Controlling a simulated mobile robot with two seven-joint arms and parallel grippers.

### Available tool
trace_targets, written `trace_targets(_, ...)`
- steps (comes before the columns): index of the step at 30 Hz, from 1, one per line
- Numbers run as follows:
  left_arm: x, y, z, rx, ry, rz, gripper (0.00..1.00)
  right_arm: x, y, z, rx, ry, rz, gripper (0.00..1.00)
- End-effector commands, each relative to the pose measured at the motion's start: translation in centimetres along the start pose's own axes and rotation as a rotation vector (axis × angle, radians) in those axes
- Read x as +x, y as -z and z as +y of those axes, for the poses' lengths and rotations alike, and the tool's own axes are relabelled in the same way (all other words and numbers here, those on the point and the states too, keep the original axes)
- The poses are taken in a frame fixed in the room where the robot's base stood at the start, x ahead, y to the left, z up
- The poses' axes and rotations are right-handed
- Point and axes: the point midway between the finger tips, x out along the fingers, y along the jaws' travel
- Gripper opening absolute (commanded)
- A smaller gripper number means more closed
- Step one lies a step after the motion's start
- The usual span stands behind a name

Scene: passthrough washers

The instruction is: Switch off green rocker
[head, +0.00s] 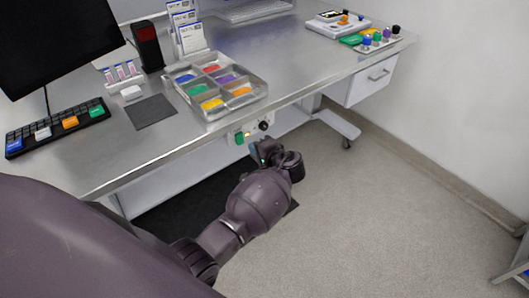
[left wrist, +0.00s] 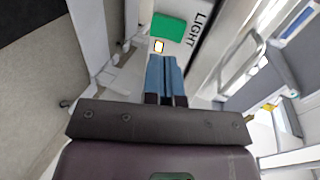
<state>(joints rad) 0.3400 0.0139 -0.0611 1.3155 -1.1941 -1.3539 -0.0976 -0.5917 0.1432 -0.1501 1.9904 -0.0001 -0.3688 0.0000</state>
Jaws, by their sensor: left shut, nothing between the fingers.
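The green rocker (head: 239,138) is on a pale panel under the front edge of the metal table. It also shows in the left wrist view (left wrist: 169,27), beside the printed word LIGHT. A small lamp (left wrist: 158,46) next to it looks lit, yellowish white with an orange edge. My left gripper (head: 258,150) is in front of the panel, just below and to the right of the rocker. In the left wrist view its blue fingers (left wrist: 165,62) are together and empty, their tips pointing toward the lamp and rocker, seemingly a little apart from them. My right gripper is not in view.
A black knob (head: 264,125) is on the panel right of the rocker. The table's front edge (head: 185,150) overhangs the panel. A clear tray (head: 235,108) of coloured pieces stands above it. The floor (head: 360,220) to the right is open.

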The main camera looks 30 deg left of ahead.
Motion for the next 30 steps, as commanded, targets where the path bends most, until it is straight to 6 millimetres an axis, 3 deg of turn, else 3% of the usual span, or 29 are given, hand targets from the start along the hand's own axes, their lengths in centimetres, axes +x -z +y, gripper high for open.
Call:
trace_targets(6,3.5,0.0,0.0,0.001,0.001,0.000,0.00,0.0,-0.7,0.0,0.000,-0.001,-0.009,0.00)
trace_targets(12,5.2,0.1,0.0,-0.001,0.000,0.001,0.00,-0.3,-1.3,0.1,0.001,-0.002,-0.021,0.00)
trace_targets(30,6.1,0.0,0.4,0.003,0.034,0.000,0.00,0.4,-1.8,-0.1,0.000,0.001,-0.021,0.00)
